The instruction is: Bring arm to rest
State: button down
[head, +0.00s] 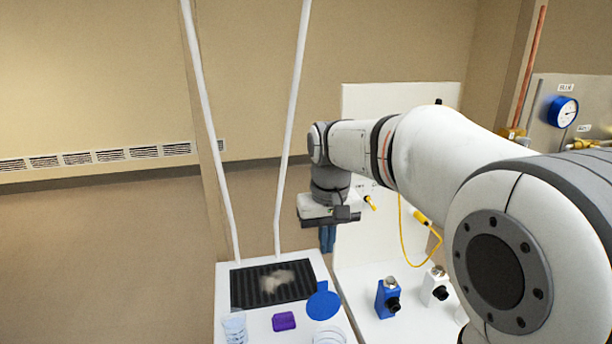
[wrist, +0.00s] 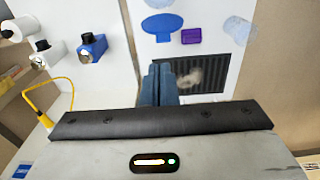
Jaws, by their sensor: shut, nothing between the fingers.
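My gripper (head: 327,238) hangs from the end of my arm, above and behind the white table with the black grille. In the wrist view its two blue-grey fingers (wrist: 158,84) are together with nothing between them. The fingers point down and stay clear of the things below. In the wrist view they overlap the left edge of the black grille.
A black grille (head: 243,292) with a pale patch, a blue round piece (head: 323,304), a purple block (head: 284,321) and clear dishes (head: 235,328) lie on the left white surface. A blue bottle-like item (head: 386,297) and a white one (head: 434,288) stand right. White poles (head: 293,110) rise behind.

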jog(key=s+d+f+m+t, duration=0.1)
jog(key=s+d+f, duration=0.2)
jog(key=s, duration=0.6)
jog(key=s+d+f+m+t, duration=0.1)
jog(key=s+d+f, duration=0.2)
jog(key=s+d, duration=0.3)
jog(key=s, duration=0.3)
jog(key=shift+s+d+t, duration=0.25)
jog(key=shift+t, duration=0.15)
